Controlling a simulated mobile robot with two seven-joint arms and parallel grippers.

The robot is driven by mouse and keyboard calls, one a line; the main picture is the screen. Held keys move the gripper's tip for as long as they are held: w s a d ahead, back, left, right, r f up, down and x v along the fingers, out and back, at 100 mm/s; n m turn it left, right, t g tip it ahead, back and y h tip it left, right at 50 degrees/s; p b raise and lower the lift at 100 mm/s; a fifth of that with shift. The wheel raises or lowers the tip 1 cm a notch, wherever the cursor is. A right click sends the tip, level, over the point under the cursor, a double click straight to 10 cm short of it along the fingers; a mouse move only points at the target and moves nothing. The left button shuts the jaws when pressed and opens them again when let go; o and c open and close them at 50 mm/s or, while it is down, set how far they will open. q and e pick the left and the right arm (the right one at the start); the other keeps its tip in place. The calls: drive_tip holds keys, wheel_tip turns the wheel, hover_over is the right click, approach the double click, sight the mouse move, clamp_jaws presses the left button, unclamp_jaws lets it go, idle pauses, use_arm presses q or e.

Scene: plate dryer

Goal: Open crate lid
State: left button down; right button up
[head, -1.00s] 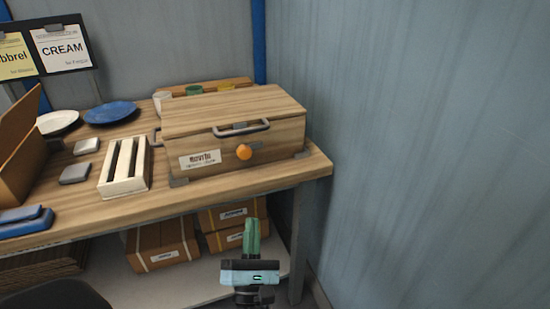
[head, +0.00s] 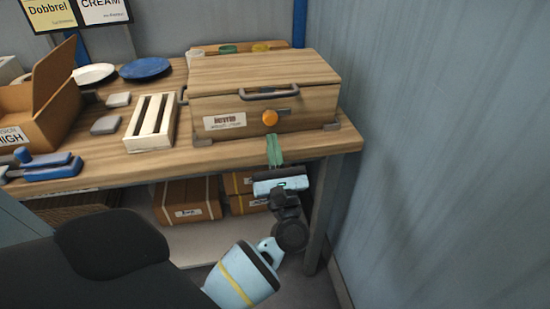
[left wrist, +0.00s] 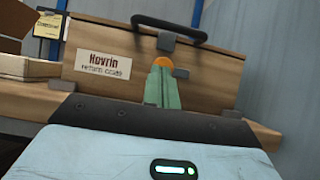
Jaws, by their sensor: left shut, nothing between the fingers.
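The wooden crate (head: 240,108) stands on the workbench near its right end. Its lid (head: 265,68) is shut, with a dark handle (head: 268,93) at the front edge. An orange knob (head: 270,118) is on the crate's front, beside a white label. My left gripper (head: 274,140) is in front of the bench edge, just below the orange knob, its green fingers shut and empty. In the left wrist view the fingers (left wrist: 163,78) point at the crate front and partly cover the orange knob (left wrist: 163,61); the handle (left wrist: 168,27) is above them. I cannot tell whether they touch. My right gripper is not in view.
A white slatted rack (head: 152,122), a blue plate (head: 145,68) and an open cardboard box (head: 50,105) are left of the crate. A wall (head: 440,150) stands close on the right. Cardboard boxes (head: 187,200) sit on the shelf below the bench.

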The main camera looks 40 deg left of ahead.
sight(270, 115)
use_arm(q)
drive_tip(key=a+r, duration=0.1)
drive_tip(key=w+r+p, duration=0.1)
drive_tip(key=r, duration=0.1)
drive_tip(key=w+a+r+p, duration=0.1)
drive_tip(key=shift+w+a+r, duration=0.15)
drive_tip(key=shift+a+r, duration=0.25)
drive_tip(key=shift+r, duration=0.45)
drive_tip(key=shift+p, duration=0.3)
drive_tip(key=shift+w+r, duration=0.1)
